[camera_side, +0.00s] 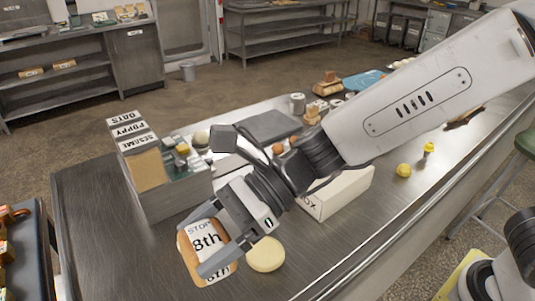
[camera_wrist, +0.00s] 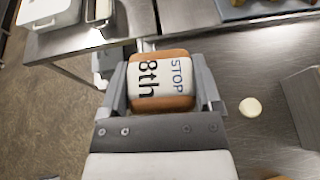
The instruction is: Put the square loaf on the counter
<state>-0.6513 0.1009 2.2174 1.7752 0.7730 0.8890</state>
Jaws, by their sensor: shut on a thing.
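The square loaf (camera_side: 197,250) is a brown-crusted block with a white wrapper reading "STOP 8th". It also shows in the wrist view (camera_wrist: 162,82), between the two jaws. My gripper (camera_side: 222,246) is shut on it, with one finger on each side. The gripper and loaf are over the left front part of the metal counter (camera_side: 90,213). I cannot tell whether the loaf's underside touches the counter or is above it.
A round pale disc (camera_side: 266,254) lies on the counter just right of the loaf. A bin (camera_side: 170,208) labelled oats, poppy and sesame stands behind. A long white box (camera_side: 340,194) and yellow items (camera_side: 403,170) are to the right. The counter's left end is bare.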

